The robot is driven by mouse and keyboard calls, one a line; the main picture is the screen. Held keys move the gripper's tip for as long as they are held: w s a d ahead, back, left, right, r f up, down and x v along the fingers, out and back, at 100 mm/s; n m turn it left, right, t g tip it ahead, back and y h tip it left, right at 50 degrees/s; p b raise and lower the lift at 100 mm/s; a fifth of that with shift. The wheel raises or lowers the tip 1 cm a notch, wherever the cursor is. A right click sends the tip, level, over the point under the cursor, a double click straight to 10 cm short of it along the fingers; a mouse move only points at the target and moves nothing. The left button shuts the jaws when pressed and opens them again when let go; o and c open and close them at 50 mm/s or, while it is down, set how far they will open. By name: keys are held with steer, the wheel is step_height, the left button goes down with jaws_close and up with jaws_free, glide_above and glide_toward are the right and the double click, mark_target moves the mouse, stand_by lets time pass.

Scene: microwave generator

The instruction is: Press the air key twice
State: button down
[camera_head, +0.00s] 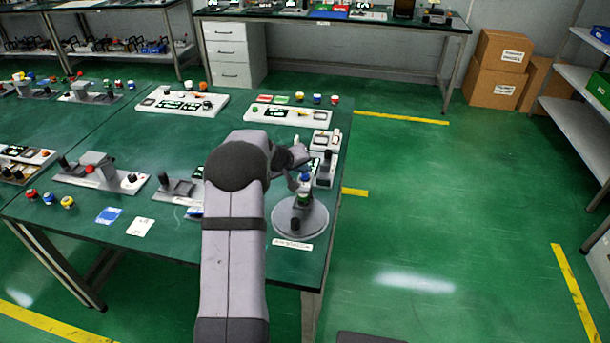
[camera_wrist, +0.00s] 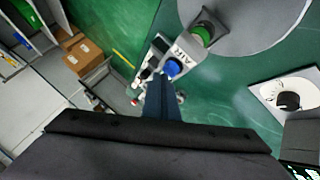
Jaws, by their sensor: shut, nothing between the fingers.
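The air key is a blue round button (camera_wrist: 172,67) on a white panel (camera_wrist: 185,48) marked AIR in the wrist view. My gripper (camera_wrist: 160,82) is shut and empty. Its narrow fingertips appear right beside the blue button, and I cannot tell whether they touch it. In the head view my gripper (camera_head: 300,180) is over the right edge of the green table, close to the round grey base (camera_head: 285,226). My own arm hides part of this area, and the air key is not clear there.
A green knob (camera_wrist: 203,33) stands beside the AIR panel at the edge of the grey disc (camera_wrist: 245,35). A white block with a black dial (camera_wrist: 288,100) lies to the right. White button panels (camera_head: 285,114) stand farther back. The floor right of the table is open.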

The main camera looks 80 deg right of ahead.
steer(key=shift+f+b, duration=0.5)
steer(key=shift+b, duration=0.1)
stand_by(0.6)
steer(key=shift+r, duration=0.15)
steer(key=shift+r+p, duration=0.55)
steer(key=shift+r, duration=0.3)
steer(key=shift+r, duration=0.1)
step_height(320, 180, up, 5)
steer(key=p, duration=0.3)
stand_by(0.4)
stand_by(0.7)
